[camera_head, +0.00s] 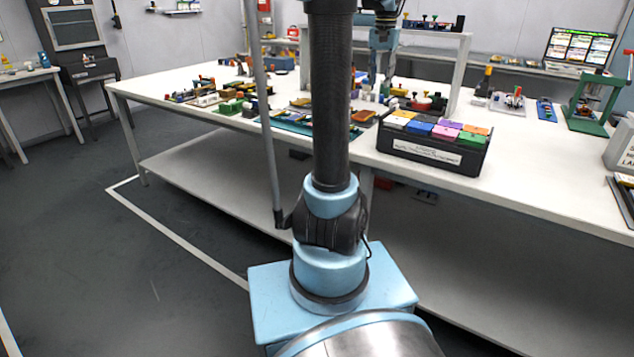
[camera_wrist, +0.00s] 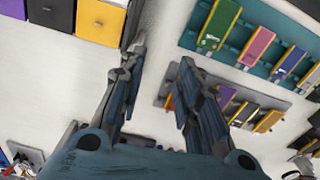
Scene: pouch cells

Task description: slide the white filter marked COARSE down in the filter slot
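My gripper (camera_wrist: 162,57) is open and empty in the wrist view, with its two fingers apart over the pale tabletop. In the head view my gripper (camera_head: 382,78) hangs over the worktable (camera_head: 540,180), partly behind my arm. I cannot pick out the white filter marked COARSE or the filter slot in either view. The labels on the small items are too small to read, and my arm hides part of the table.
A black box with coloured lids (camera_head: 435,150) stands at the table's front edge. Black and yellow bins (camera_wrist: 98,20) are at upper left.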

